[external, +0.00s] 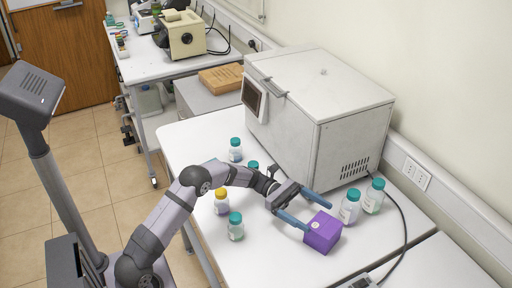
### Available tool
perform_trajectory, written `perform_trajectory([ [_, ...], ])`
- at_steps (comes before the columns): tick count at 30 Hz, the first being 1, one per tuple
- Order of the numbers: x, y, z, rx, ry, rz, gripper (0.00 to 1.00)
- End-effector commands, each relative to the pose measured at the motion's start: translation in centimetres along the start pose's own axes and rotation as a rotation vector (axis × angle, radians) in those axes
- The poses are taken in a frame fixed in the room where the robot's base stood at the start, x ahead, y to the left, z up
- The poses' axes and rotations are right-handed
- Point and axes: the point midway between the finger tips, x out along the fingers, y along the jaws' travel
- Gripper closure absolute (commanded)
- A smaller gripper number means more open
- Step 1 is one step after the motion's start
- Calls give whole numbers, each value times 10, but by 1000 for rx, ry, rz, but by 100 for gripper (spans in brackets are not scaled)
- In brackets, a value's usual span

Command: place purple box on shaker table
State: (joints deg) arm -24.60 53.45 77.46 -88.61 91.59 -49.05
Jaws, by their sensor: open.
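A purple box (323,232) with a small pale mark on its top sits on the white table (272,256) in front of the large white machine. My gripper (309,215) is open, with its two blue fingers spread at the box. One finger is near the box's left side and the other is behind its top edge. I cannot tell whether they touch it. I cannot pick out a shaker table with certainty; a partly cut-off grey device (359,282) shows at the bottom edge.
A large white machine (345,150) stands behind. Teal-capped bottles (350,206) (374,196) stand right of the box. More bottles, one yellow-capped (221,202), stand around my arm. A black cable (402,232) runs along the right. A back bench (160,62) holds a beige device (180,34).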

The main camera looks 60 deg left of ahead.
Motion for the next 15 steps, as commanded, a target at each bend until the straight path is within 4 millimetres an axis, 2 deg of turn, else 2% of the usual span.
perform_trajectory([
  [1, 0, 0, 12, 0, 0, 0, 11],
  [6, 0, 0, 22, 0, 0, 0, 11],
  [15, 0, 0, 24, 0, 0, 0, 11],
])
